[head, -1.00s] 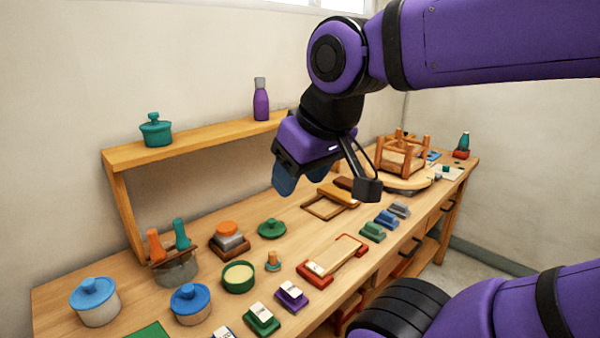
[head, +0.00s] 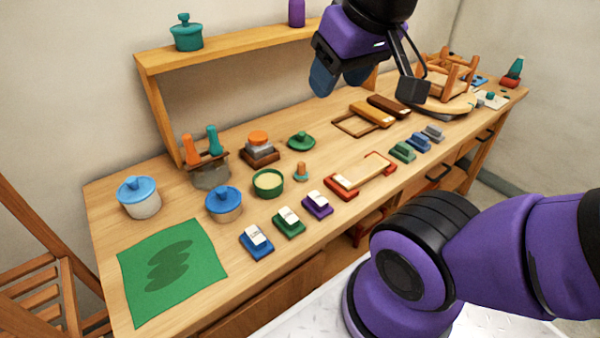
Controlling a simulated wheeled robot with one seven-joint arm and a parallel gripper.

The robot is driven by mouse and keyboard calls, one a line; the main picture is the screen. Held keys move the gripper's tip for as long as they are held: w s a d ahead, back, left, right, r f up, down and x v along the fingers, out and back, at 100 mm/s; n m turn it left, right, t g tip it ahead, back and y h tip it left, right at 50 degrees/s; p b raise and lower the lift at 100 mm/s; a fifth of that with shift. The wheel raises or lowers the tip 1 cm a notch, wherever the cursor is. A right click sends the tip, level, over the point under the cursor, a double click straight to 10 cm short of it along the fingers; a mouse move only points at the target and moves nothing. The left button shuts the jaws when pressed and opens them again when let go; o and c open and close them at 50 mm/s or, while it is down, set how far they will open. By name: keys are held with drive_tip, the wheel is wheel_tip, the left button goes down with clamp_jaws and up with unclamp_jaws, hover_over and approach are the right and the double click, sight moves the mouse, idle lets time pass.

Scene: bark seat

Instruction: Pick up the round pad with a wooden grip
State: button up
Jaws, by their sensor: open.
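A green lid (head: 301,140), the green bowl (head: 268,184) and blue-lidded pots (head: 223,203) stand around it. Stamp-like blocks (head: 289,222) line the front. A red-ended tray (head: 361,176) lies to the right. A raised shelf (head: 230,48) runs along the back. A green mat (head: 172,268) lies front left.

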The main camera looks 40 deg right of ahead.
drive_tip(key=shift+o, duration=0.5)
drive_tip(key=g, duration=0.5)
hover_over(301, 163)
drive_tip(key=f, duration=3)
drive_tip(key=shift+w+a, duration=0.15)
drive_tip(key=shift+a, duration=0.1)
wheel_tip(301, 163, down, 6)
drive_tip(key=shift+r, duration=0.2)
drive_tip(key=shift+d+f, duration=0.15)
drive_tip(key=shift+f, duration=1.2)
drive_tip(key=shift+d+f, duration=0.15)
drive_tip(key=shift+f, duration=1.2)
drive_tip(key=c, duration=1.1)
drive_tip(key=shift+o, duration=0.2)
drive_tip(key=shift+r, duration=0.1)
